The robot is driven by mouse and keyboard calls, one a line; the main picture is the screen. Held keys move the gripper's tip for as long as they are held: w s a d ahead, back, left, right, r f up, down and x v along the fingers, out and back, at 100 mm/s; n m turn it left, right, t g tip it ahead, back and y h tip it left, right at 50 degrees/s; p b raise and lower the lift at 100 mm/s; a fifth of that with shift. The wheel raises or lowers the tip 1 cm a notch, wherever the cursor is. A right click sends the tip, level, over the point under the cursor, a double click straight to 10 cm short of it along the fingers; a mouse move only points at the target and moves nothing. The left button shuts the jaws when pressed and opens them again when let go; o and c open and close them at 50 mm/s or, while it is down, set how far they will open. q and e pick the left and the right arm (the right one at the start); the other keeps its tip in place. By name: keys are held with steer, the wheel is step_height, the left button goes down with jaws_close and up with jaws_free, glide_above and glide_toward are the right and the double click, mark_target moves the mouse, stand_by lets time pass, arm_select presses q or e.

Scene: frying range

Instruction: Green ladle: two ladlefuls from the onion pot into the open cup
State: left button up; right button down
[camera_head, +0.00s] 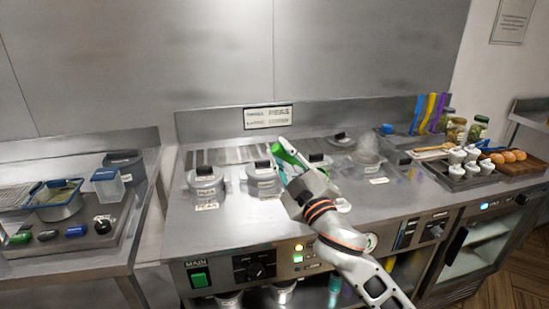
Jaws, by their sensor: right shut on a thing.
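My right gripper (294,175) is shut on the green ladle (287,150), whose green handle slants up and left from the fingers. The ladle's bowl end is hidden. The gripper is over the steel range, just right of a lidded pot (263,181). Another lidded pot (205,186) is further left, and a third lid is partly hidden behind the gripper. An uncovered pot (367,160) steams at the right. Pot labels are too small to read, so I cannot tell which is the onion pot. Several white cups (457,157) stand at the right. My left gripper is not visible.
A loose lid (341,139) lies behind the steaming pot. A fryer basket (56,198) and clear container (108,184) are on the left counter.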

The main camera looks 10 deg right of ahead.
steer(key=d+r+m+p, duration=0.1)
steer(key=w+d+r+m+h+p, duration=0.1)
steer(key=d+m+p, duration=0.1)
steer(key=w+d+r+m+p, duration=0.1)
steer(key=r, duration=0.1)
steer(key=shift+w+d+m, duration=0.1)
steer(key=shift+d+m, duration=0.2)
steer(key=shift+d, duration=0.05)
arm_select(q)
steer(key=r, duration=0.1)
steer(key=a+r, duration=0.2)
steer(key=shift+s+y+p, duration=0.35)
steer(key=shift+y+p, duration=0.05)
arm_select(e)
steer(key=w+d+r+m+g+h, duration=0.1)
steer(key=w+d+m+g, duration=0.1)
steer(key=w+d+m, duration=0.2)
steer(key=d+m, duration=0.2)
steer(key=d, duration=0.2)
steer(key=shift+r+h, duration=0.2)
steer(key=shift+h, duration=0.2)
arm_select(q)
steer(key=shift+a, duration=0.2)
arm_select(e)
steer(key=shift+d, duration=0.1)
